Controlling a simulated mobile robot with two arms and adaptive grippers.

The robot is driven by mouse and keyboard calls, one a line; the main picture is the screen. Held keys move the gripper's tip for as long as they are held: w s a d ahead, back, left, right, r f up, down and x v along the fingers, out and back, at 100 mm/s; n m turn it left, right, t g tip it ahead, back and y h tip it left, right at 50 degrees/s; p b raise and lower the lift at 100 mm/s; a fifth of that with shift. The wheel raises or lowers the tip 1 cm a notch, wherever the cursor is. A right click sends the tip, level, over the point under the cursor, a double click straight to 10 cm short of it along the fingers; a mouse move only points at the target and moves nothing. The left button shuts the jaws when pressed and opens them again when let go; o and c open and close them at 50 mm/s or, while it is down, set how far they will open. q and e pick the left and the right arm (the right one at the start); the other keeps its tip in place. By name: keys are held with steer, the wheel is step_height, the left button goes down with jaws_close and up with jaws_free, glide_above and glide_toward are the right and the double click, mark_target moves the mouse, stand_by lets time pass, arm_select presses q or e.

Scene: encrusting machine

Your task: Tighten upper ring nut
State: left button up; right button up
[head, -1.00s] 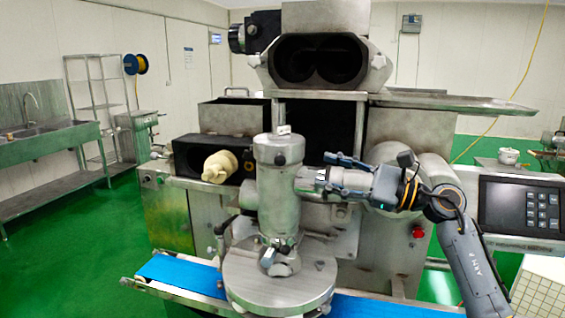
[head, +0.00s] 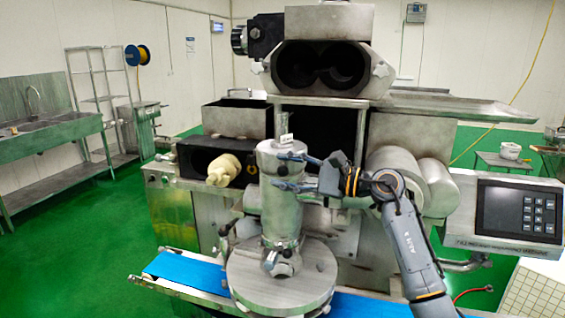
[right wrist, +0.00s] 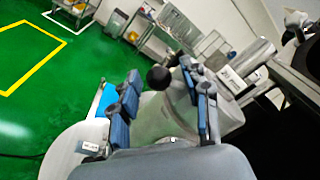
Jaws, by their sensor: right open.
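An upright grey metal cylinder (head: 280,218) stands above a round metal plate (head: 255,290) at the front of the machine. Its wider upper collar (head: 268,152) looks like the upper ring nut. My right gripper (head: 282,172) is open at the upper part of the cylinder, coming from the right, with blue fingers one above the other across its front. In the right wrist view, the open fingers (right wrist: 161,100) stand on either side of a blurry grey-green cylindrical body (right wrist: 160,118); contact cannot be told. My left gripper is not in view.
A cream-coloured nozzle piece (head: 222,168) sticks out just left of the cylinder. A blue conveyor belt (head: 185,270) runs below. A control panel (head: 515,208) stands at the right, beyond my right arm. A black round knob (right wrist: 158,77) shows between the fingers.

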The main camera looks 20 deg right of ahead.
steer(key=shift+w+a, duration=0.35)
steer(key=shift+a, duration=0.05)
jaws_close()
steer(key=b, duration=0.2)
steer(key=shift+s+d+f+n+g+y+b, duration=0.1)
steer(key=shift+d+f+n+g+y+b, duration=0.2)
steer(key=shift+d+f+g+b, duration=0.1)
steer(key=shift+d+r+g+y+b, duration=0.15)
steer(key=shift+g+y+b, duration=0.15)
steer(key=shift+g+b, duration=0.15)
steer(key=shift+s+r+n, duration=0.1)
steer(key=shift+n, duration=0.2)
jaws_free()
